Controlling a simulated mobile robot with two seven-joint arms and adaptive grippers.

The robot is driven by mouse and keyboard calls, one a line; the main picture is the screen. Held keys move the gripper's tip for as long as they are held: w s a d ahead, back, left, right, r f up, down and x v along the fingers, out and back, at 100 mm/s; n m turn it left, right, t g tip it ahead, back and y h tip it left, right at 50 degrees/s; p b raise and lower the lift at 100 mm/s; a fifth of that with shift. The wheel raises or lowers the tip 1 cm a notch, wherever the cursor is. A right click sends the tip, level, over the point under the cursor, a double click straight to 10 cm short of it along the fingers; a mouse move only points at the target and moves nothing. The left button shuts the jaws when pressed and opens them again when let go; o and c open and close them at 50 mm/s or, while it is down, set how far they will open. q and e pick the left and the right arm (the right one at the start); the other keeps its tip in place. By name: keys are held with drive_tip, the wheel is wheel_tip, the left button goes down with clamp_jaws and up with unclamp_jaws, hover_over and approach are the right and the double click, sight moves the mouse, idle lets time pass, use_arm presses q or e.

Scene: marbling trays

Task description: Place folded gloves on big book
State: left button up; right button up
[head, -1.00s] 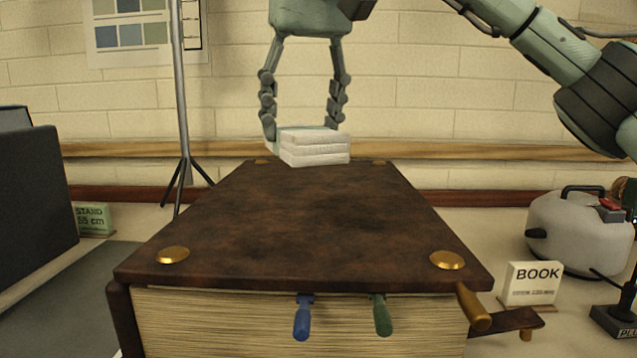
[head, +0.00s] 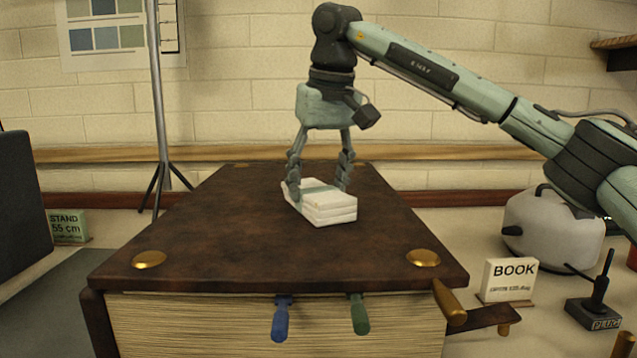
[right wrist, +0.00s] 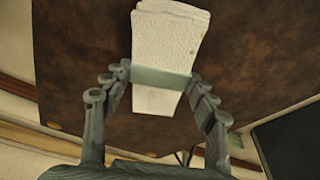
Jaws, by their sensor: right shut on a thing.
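The folded gloves (head: 328,208) are a white layered stack with a grey-green band around it. In the head view they are over the middle of the big book's brown cover (head: 230,230). I cannot tell whether they touch the cover. My right gripper (head: 320,188) comes down from above and is shut on the gloves. In the right wrist view, its fingers (right wrist: 160,85) are on either side of the banded gloves (right wrist: 168,45), with the brown cover (right wrist: 80,70) behind. My left gripper is not in view.
Brass studs (head: 149,260) mark the cover's corners. Blue (head: 281,318) and green (head: 359,314) handles stick out of the book's front. A BOOK sign (head: 510,279), a pale canister (head: 553,228) and a PLUG block (head: 593,312) stand at right. A tripod stand (head: 158,120) is behind left.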

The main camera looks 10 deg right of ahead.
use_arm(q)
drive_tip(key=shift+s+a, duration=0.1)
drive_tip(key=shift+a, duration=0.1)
use_arm(e)
drive_tip(key=o, duration=1.1)
drive_tip(key=shift+s+r, duration=0.1)
drive_tip(key=shift+r, duration=0.3)
use_arm(q)
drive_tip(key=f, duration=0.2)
drive_tip(key=p, duration=0.1)
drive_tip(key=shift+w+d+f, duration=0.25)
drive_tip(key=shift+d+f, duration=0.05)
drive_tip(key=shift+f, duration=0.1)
use_arm(e)
drive_tip(key=v, duration=1.1)
drive_tip(key=shift+s+r, duration=0.1)
drive_tip(key=shift+r, duration=0.1)
